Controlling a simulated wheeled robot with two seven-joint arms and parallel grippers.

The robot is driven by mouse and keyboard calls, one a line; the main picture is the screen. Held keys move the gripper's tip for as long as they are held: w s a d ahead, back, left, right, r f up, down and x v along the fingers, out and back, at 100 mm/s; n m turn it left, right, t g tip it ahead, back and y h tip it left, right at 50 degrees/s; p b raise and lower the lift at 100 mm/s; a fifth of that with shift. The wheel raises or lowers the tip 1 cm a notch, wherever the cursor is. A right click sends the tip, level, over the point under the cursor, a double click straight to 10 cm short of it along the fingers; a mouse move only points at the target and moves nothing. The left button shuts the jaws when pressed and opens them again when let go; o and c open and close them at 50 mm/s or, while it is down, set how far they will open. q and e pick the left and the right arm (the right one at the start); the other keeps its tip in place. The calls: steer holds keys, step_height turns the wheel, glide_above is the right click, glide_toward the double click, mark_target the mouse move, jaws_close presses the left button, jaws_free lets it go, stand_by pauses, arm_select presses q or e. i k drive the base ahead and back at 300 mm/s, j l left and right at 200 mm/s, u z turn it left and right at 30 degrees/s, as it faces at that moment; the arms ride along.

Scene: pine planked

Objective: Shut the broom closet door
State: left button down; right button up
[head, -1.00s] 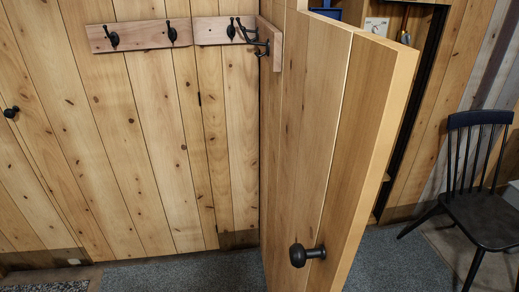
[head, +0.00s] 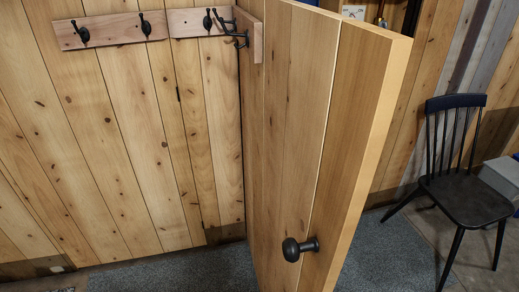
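The broom closet door (head: 285,130) is a pine-planked door standing open in the middle of the head view. Its free edge (head: 365,150) faces me, toward the right. A round black knob (head: 292,249) sits low on its left face, near that edge. The closet opening is behind the door and mostly hidden; only a small part of its contents (head: 354,11) shows above the door's top edge. Neither of my grippers is in view.
A black spindle-back chair (head: 465,200) stands to the right, with a grey box (head: 502,177) beside it. Black hooks on wooden rails (head: 112,29) are on the wall at left. Grey carpet (head: 390,250) between door and chair is clear.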

mark_target(319, 89)
steer(key=k+j+z, duration=0.15)
steer(key=k+j, duration=0.6)
steer(key=k, duration=0.15)
